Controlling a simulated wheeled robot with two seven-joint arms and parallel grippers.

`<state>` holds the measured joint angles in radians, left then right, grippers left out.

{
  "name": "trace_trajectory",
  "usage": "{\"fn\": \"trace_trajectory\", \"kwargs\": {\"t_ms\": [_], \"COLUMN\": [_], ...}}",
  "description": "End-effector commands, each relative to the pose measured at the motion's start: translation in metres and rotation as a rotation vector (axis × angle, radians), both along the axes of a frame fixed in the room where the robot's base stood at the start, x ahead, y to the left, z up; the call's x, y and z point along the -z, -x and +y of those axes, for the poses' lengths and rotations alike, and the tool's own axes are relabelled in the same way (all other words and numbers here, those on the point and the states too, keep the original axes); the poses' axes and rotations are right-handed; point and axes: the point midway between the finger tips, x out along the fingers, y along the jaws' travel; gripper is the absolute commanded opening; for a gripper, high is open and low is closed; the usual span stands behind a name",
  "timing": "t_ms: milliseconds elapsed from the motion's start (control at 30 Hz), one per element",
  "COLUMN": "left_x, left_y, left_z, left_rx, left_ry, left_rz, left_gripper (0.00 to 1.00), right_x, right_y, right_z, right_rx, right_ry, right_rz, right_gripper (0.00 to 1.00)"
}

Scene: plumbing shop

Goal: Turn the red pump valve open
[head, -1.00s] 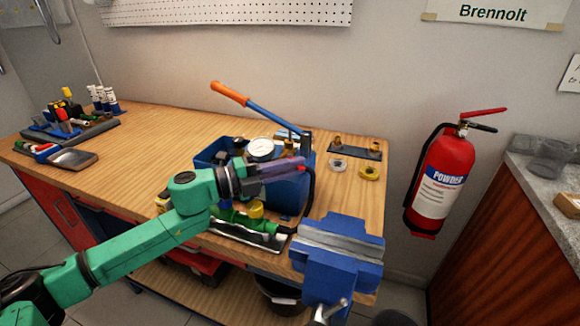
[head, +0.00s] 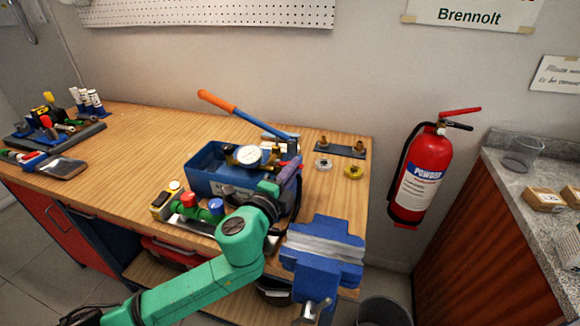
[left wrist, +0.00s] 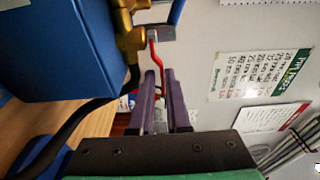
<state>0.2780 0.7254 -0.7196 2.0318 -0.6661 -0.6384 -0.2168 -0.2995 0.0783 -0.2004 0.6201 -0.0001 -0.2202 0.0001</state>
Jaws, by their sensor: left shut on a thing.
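The blue test pump (head: 205,180) stands on the bench, with a round gauge on top and an orange-gripped lever (head: 217,101) raised to the left. Its red valve (head: 283,163) shows only as a small piece at the right end. In the left wrist view the red valve handle (left wrist: 154,58) runs from a brass fitting (left wrist: 130,38) down between the purple fingers. My left gripper (head: 293,168) is shut on this handle at the pump's right side; it also shows in the left wrist view (left wrist: 161,85). The fingers hide the handle's end. My right gripper is out of view.
A blue vise (head: 322,262) stands at the front right bench corner, close to my left arm. A green manifold (head: 195,207) with red and blue knobs lies left of the arm. A black hose (left wrist: 75,120) hangs beside the fingers. Brass fittings stand behind right.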

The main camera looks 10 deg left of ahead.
Motion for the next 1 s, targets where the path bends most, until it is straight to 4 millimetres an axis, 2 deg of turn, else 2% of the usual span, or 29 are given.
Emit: {"fn": "trace_trajectory", "kwargs": {"t_ms": [533, 567, 600, 633, 1000], "left_x": [0.0007, 0.0007, 0.0007, 0.0007, 0.0023], "left_y": [-0.0016, -0.0016, -0.0016, -0.0016, -0.0016], "left_z": [-0.0006, -0.0006, -0.0006, -0.0006, -0.0006], "left_rx": [-0.03, -0.03, -0.03, -0.03, -0.029], "left_ry": [-0.001, -0.001, -0.001, -0.001, -0.001], "left_rz": [0.001, 0.001, 0.001, 0.001, 0.004], "left_gripper": [0.0, 0.26, 0.41, 0.45, 0.45], "right_x": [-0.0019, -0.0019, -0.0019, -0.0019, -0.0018], "right_y": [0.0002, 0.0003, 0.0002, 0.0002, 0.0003], "right_z": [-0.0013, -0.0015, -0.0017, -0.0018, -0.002], "right_rx": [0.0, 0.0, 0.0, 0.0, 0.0], "right_ry": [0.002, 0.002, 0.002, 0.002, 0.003], "right_rz": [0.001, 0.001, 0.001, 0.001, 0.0], "right_gripper": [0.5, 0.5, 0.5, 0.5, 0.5]}}
